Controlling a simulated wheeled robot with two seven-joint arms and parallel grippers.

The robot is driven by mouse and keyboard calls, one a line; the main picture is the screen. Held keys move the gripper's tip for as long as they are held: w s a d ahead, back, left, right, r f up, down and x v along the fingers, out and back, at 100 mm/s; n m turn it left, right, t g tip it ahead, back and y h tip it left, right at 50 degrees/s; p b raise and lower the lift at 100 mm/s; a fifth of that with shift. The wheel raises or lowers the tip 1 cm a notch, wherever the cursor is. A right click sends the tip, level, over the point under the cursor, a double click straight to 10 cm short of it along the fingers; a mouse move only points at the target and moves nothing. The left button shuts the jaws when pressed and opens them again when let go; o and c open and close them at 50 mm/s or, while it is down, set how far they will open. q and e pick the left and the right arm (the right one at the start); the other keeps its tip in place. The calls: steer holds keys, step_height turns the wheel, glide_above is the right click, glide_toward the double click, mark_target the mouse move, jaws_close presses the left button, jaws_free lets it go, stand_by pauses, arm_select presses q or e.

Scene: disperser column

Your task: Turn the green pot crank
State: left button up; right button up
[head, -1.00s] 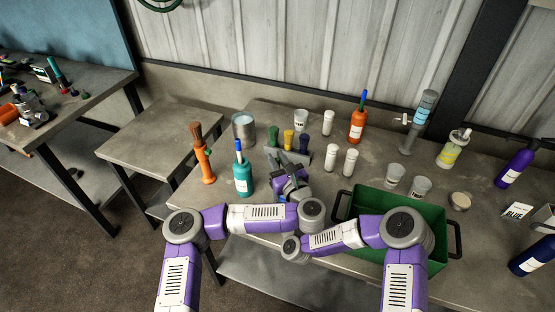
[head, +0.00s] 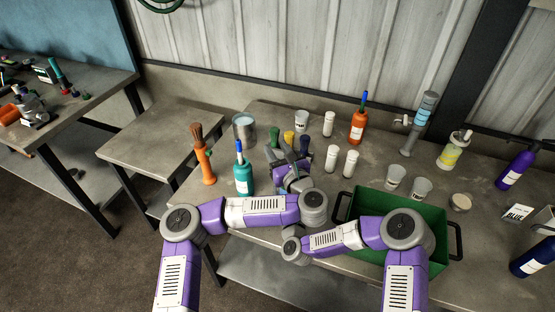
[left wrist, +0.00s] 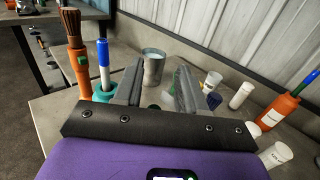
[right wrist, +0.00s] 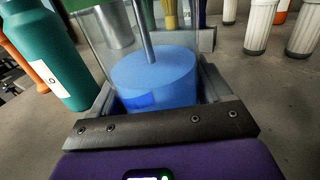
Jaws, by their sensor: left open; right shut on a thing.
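My right gripper (right wrist: 155,98) is shut around a clear-walled pot (right wrist: 152,78) with a blue disc and a metal rod inside. A patch of green shows at the top left of that view; I cannot tell whether it belongs to this pot. My left gripper (left wrist: 158,88) is open, with its two grey fingers apart; in the head view (head: 283,161) it is close in front of a row of small green (head: 275,138), yellow (head: 289,138) and blue (head: 304,143) pieces. The crank cannot be made out, and my arms hide the held pot in the head view.
A teal bottle (head: 243,176) and an orange brush holder (head: 206,168) stand left of my grippers, with a metal can (head: 244,129) behind. White canisters (head: 350,162) stand right. A green crate (head: 368,202) is at the front right.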

arm_select(q)
step_height(320, 180, up, 6)
steer(key=shift+f, duration=0.1)
stand_by(0.4)
steer(key=w+a+f+m+h, duration=0.1)
steer(key=w+f+m+h, duration=0.5)
steer(key=m+h, duration=0.8)
steer(key=s+a+f+m+g+h, duration=0.4)
steer(key=s+a+f+g+h, duration=0.1)
steer(key=s+a+g+h, duration=0.45)
steer(key=shift+t+h, duration=0.45)
steer(key=shift+t, duration=0.2)
steer(key=x, duration=0.7)
steer(key=s+x, duration=0.1)
steer(key=x, duration=0.3)
steer(key=shift+s+d, duration=0.1)
steer(key=shift+d, duration=0.25)
